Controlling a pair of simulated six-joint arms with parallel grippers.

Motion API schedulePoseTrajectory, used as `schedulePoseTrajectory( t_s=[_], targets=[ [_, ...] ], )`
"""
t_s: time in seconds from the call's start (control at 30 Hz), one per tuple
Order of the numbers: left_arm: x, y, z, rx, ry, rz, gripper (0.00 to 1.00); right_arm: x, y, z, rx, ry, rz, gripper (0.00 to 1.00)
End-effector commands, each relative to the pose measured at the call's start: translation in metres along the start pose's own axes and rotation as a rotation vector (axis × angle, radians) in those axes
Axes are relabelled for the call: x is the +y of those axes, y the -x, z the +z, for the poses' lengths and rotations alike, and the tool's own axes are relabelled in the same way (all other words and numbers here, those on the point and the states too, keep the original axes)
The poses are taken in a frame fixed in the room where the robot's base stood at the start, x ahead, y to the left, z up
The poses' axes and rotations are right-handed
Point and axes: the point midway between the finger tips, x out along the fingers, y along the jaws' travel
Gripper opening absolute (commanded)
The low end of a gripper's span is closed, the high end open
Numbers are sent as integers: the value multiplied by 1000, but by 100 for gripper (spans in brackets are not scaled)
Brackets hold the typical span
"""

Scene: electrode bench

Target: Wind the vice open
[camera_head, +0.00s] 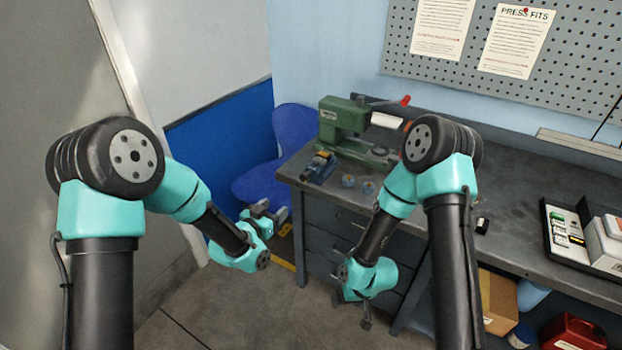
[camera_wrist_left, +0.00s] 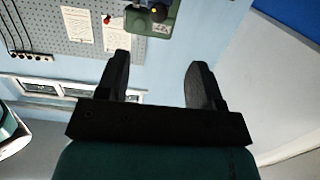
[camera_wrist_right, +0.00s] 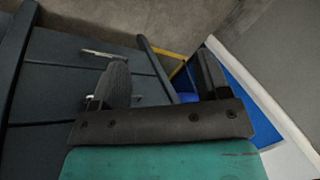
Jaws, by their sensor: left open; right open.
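A small blue vice (camera_head: 320,167) sits at the front left corner of the dark bench. Its handle is too small to make out clearly. My left gripper (camera_head: 272,210) is open and empty, in the air left of the bench and below the vice in the picture. In the left wrist view its two fingers (camera_wrist_left: 157,70) stand apart with nothing between them. My right gripper (camera_head: 356,310) is low in front of the drawers, apart from the vice. In the right wrist view its fingers (camera_wrist_right: 162,75) are open and empty. The vice does not clearly show in either wrist view.
A green machine (camera_head: 341,116) stands behind the vice. Two small round parts (camera_head: 348,181) lie right of the vice. A black tray (camera_head: 568,240) is far right on the bench (camera_head: 510,205). A blue chair (camera_head: 292,128) stands left of the bench.

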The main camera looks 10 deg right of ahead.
Motion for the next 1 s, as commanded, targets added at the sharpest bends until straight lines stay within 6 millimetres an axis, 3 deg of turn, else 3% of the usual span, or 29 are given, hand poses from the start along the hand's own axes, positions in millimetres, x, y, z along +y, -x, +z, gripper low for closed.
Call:
schedulePoseTrajectory(
  t_s=[0.03,0.1,0.2,0.67,1.0],
  targets=[
    [-3,-1,5,35,-6,-2,61,7,2,27,-23,-68,8,69],
    [-6,-2,7,80,-14,-3,61,13,4,51,-39,-136,20,69],
    [-7,-3,8,116,-21,-3,61,17,7,69,-52,-186,30,69],
    [-7,-7,7,123,-22,-3,61,17,8,71,-52,-193,32,69],
    [-7,-48,2,123,-23,-3,61,17,8,71,-52,-192,32,69]
  ],
)
